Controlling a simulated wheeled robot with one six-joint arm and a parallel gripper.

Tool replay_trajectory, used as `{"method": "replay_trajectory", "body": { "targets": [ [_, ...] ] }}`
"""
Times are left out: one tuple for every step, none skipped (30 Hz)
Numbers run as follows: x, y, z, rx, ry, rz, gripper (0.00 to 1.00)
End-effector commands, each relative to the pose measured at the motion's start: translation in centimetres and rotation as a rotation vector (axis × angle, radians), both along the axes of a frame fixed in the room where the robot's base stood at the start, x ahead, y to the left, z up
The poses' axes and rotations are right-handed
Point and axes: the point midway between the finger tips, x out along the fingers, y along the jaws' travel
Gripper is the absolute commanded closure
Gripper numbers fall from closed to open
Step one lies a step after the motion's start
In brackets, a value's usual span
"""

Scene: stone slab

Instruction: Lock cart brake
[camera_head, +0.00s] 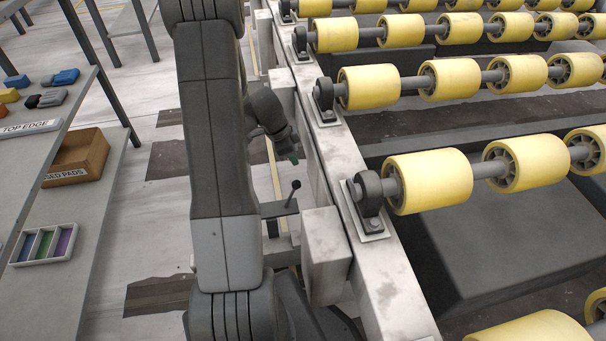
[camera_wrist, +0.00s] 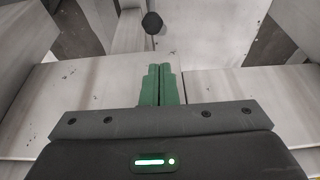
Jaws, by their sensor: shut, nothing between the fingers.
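The brake lever, a thin rod with a round black knob (camera_head: 295,184), stands up from a dark flat bracket (camera_head: 279,208) beside the white frame. Its knob (camera_wrist: 152,22) also shows in the wrist view, just beyond the fingertips at the top. My gripper (camera_head: 293,160) is above the knob in the head view, apart from it. In the wrist view the green fingers (camera_wrist: 160,70) are pressed together with nothing between them. The lower rod is hard to see in the wrist view.
Yellow rollers (camera_head: 430,181) on a white frame (camera_head: 385,280) fill the right. A white block (camera_head: 325,248) juts out close to the lever. At left, a shelf holds a cardboard box (camera_head: 95,147) and a small tray (camera_head: 67,230). Open floor lies between.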

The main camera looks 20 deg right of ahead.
Motion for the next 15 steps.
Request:
{"method": "replay_trajectory", "body": {
  "targets": [
    [0.0,0.0,-0.2,0.0,0.001,0.0,1.0],
    [0.0,-0.1,-0.3,0.0,0.001,0.0,1.0],
    [-0.1,-0.2,-0.6,0.0,0.001,0.0,1.0],
    [-0.1,-0.2,-0.9,0.0,0.002,-0.001,1.0],
    [-0.1,-0.4,-1.3,0.001,0.003,-0.001,1.0],
    [-0.2,-0.5,-1.9,0.001,0.004,0.0,1.0],
    [-0.3,-0.7,-2.4,0.001,0.004,0.0,1.0],
    [-0.3,-0.9,-2.9,0.002,0.003,-0.001,1.0],
    [-0.4,-1.1,-3.7,0.002,0.004,-0.003,1.0],
    [-0.4,-1.3,-4.2,0.001,0.005,-0.002,1.0],
    [-0.5,-1.5,-4.8,0.001,0.004,-0.001,1.0],
    [-0.5,-1.7,-5.5,0.002,0.003,-0.001,1.0],
    [-0.6,-1.9,-6.0,0.001,0.004,-0.001,1.0],
    [-0.6,-2.0,-6.5,0.001,0.004,-0.001,1.0],
    [-0.6,-2.2,-7.1,0.002,0.003,-0.001,1.0]
  ]
}}
